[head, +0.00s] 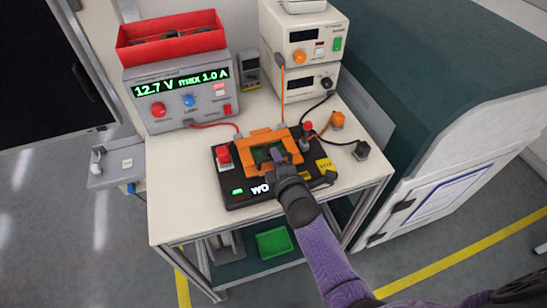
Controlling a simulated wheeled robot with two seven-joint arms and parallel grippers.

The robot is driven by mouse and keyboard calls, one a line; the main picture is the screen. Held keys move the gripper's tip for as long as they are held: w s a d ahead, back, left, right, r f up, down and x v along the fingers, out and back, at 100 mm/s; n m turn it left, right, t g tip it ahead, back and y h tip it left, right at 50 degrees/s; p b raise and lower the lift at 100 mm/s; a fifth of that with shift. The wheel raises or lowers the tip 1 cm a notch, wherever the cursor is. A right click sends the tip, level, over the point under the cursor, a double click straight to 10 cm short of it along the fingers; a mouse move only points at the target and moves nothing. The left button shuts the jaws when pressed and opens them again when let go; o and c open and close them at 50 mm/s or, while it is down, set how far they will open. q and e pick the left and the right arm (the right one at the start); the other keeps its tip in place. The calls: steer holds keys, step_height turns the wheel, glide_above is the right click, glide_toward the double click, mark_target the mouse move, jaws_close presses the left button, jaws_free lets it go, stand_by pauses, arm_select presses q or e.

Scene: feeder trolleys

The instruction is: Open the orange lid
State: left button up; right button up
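A black test box (230,188) stands on the white bench. The orange lid (262,136) is an orange frame on top of the box, around a green board (261,154). I cannot tell whether the lid lies flat or is slightly raised. My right gripper (275,157) reaches in from the lower right, over the board and the near right part of the orange frame. It hides part of both, and I cannot tell whether it touches the lid or whether its fingers are open. My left gripper is out of view.
A red button (223,155) sits on the box's left. A power supply (180,92) with a red tray (172,42), stacked white instruments (305,43) and a meter (249,70) stand behind. Cables run to plugs at the right. The bench's front left is clear.

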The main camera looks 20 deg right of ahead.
steer(key=shift+w+f, duration=0.1)
steer(key=shift+w, duration=0.55)
jaws_close()
stand_by(0.5)
stand_by(0.5)
